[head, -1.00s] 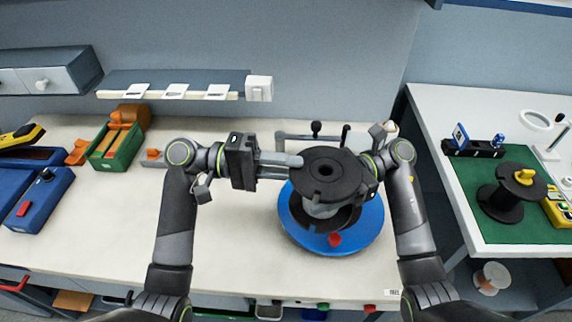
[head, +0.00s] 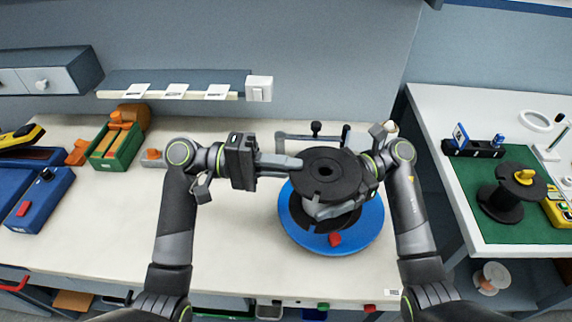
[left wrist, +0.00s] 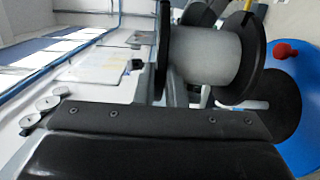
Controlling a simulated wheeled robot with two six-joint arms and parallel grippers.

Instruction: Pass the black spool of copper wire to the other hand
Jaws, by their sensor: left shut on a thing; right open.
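The black spool (head: 322,178) is upright above the blue disc (head: 372,232). Its top flange with a centre hole faces the head camera. In the left wrist view its drum (left wrist: 200,57) looks pale grey between two black flanges; no copper colour shows. My left gripper (head: 296,164) comes in from the left and is shut on the spool at its flange edge. My right gripper (head: 332,207) is open, at the spool's right side, with grey finger parts showing below the top flange. The flange hides much of it, and I cannot tell whether it touches the spool.
A red knob (head: 334,239) is on the blue disc. A grey bar with black knobs (head: 316,129) stands behind the spool. A green bin (head: 116,147) is at left. Another black spool (head: 503,200) stands on a green mat at right. The table's left front is clear.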

